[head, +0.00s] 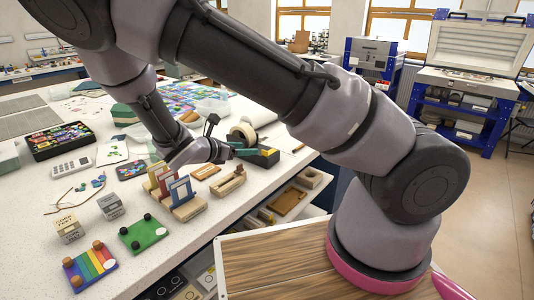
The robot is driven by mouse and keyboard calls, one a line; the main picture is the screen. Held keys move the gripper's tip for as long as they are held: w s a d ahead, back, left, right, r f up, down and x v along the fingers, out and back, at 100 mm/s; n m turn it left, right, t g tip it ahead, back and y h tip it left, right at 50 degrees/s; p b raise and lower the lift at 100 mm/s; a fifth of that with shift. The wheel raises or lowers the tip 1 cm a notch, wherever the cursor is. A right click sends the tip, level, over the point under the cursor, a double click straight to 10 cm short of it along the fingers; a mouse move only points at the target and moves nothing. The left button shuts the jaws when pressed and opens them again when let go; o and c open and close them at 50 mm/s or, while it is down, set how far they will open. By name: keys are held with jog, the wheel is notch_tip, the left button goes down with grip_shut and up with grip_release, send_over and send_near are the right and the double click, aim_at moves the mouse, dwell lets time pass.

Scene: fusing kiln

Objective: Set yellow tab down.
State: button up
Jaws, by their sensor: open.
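My gripper (222,152) is over the white worktable (205,232), small in the view and partly hidden by my own wrist. It is open, and I make out nothing between its fingers. I cannot tell for sure which piece is the yellow tab; the orange-yellow frame is the nearest match in colour.
A tape dispenser (262,157) stands right of my gripper, close to it. Small wooden blocks (228,182) lie by the rack. Bare tabletop shows in front of the rack.

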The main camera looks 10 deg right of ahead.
aim_at(264, 151)
jog(key=x, duration=0.4)
jog(key=shift+d+f, duration=0.1)
jog(key=shift+d, duration=0.05)
jog(key=x, duration=0.5)
jog(key=shift+f, duration=0.4)
jog(key=shift+s, duration=0.1)
grip_shut()
